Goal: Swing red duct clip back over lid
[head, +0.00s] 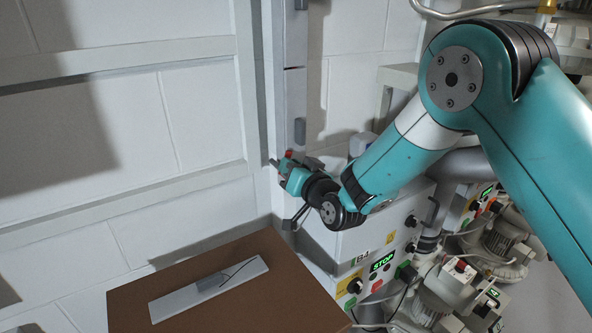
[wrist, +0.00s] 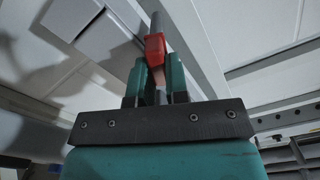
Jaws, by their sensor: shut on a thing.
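My gripper (wrist: 157,82) has two teal fingers shut on the red duct clip (wrist: 154,47) in the wrist view. The clip stands between and just beyond the fingertips, with a grey rod-like part (wrist: 157,22) behind it. In the head view my gripper (head: 284,166) is small, in front of the grey vertical duct (head: 293,90) by the wall, and a bit of red clip (head: 289,154) shows at its tip. I cannot make out the lid in either view, nor how the clip sits against it.
A grey cabinet marked B4 (head: 350,243) with a green STOP display (head: 382,261) stands below my wrist. A brown box (head: 215,265) with a pale strip (head: 200,292) on top is at the lower left. Blower units (head: 450,280) fill the lower right.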

